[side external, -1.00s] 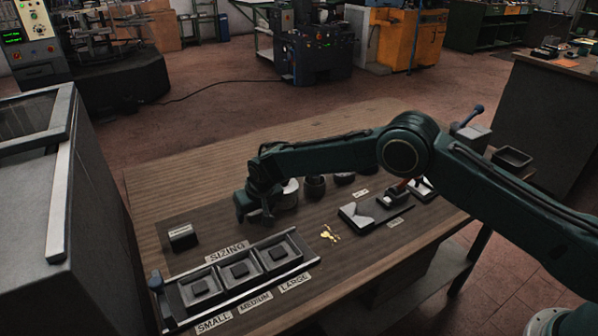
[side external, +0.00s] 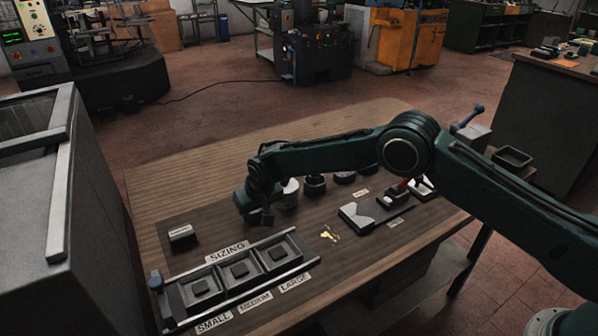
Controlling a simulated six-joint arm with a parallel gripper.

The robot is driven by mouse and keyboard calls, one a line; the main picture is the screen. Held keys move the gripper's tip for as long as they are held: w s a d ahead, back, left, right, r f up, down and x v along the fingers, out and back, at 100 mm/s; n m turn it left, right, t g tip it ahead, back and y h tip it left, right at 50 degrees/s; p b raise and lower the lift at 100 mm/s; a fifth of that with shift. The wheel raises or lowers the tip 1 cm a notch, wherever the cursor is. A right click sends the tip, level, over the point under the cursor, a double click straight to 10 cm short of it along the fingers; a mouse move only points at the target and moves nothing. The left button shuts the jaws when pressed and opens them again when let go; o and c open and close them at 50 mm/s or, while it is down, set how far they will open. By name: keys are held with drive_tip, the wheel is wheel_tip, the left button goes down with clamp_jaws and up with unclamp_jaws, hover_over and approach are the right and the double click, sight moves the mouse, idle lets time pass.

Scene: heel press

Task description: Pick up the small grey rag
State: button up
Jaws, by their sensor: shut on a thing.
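My gripper (side external: 257,216) hangs low over the dark work mat, just behind the sizing trays and left of a pale round tin (side external: 289,193). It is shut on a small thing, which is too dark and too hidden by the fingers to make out. I cannot tell from this view whether that is the small grey rag. No grey rag shows clearly anywhere else on the table.
The sizing rack (side external: 205,268) with three small trays stands in front of my gripper. A small labelled block (side external: 182,233) is at left. Several round tins stand behind. Yellow bits (side external: 329,234) and a grey fixture (side external: 356,218) lie at right. The table's left back is bare.

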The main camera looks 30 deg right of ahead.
sight(259, 212)
wheel_tip(259, 212, up, 20)
idle(0.6)
idle(0.4)
drive_tip(key=o, duration=0.3)
drive_tip(key=shift+f, duration=0.1)
drive_tip(key=shift+c, duration=1.1)
drive_tip(key=s+d+f+m+h, duration=0.1)
drive_tip(key=s+d+f+m, duration=0.2)
drive_tip(key=s, duration=0.3)
drive_tip(key=s+d+f+m+h, duration=0.1)
drive_tip(key=s+d+f+m, duration=0.2)
drive_tip(key=s+d+f, duration=0.2)
drive_tip(key=s+d+f+m+g+h, duration=0.1)
drive_tip(key=s+d+f+m, duration=0.2)
drive_tip(key=s, duration=0.6)
drive_tip(key=shift+d+f, duration=0.5)
drive_tip(key=shift+d, duration=0.6)
